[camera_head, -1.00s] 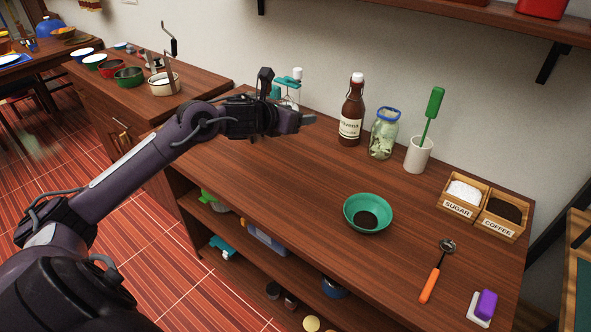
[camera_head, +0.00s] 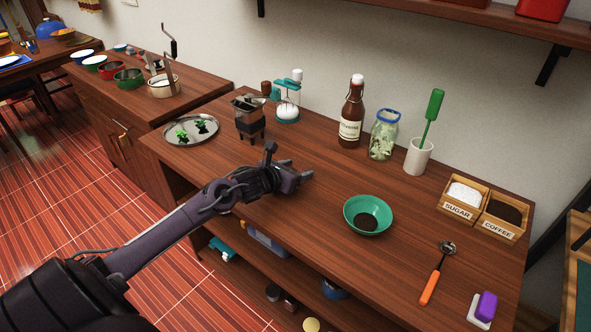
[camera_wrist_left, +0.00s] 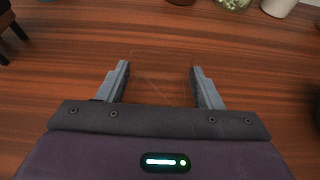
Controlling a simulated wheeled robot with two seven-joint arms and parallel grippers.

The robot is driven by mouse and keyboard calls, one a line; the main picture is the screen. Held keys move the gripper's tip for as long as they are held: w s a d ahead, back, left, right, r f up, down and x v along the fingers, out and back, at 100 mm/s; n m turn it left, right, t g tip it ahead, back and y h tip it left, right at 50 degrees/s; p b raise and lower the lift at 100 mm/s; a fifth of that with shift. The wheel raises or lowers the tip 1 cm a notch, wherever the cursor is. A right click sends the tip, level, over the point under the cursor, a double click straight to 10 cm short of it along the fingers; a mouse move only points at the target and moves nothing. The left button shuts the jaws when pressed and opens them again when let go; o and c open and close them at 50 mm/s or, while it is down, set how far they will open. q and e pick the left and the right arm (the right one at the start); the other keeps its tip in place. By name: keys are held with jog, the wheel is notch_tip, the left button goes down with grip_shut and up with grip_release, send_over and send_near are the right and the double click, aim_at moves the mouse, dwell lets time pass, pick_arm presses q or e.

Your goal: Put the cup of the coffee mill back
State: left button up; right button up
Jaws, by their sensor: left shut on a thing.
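The dark coffee mill (camera_head: 249,112) stands upright on the counter at left of centre in the head view, in front of the back wall. My left gripper (camera_head: 305,175) is over the counter, to the right of the mill and nearer to me. In the wrist view its fingers (camera_wrist_left: 160,68) are set apart on either side of a clear, see-through thing with faint edges, which looks like the mill's cup (camera_wrist_left: 160,90). The cup's contents cannot be made out. My right gripper is out of view.
A green bowl (camera_head: 350,217) with dark grounds lies to the right of my gripper. A round metal tray (camera_head: 171,138) lies left of the mill. A glass device (camera_head: 288,104), a brown bottle (camera_head: 352,112) and a jar (camera_head: 384,140) stand along the back.

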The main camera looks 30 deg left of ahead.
pick_arm(q)
jog(key=o, duration=0.5)
jog(key=shift+f, duration=0.15)
jog(key=o, duration=0.5)
jog(key=shift+r, duration=0.25)
jog(key=shift+s, duration=0.25)
jog(key=v, duration=1.1)
jog(key=shift+s+p, duration=0.3)
jog(key=shift+p, duration=0.1)
jog(key=shift+r, duration=0.1)
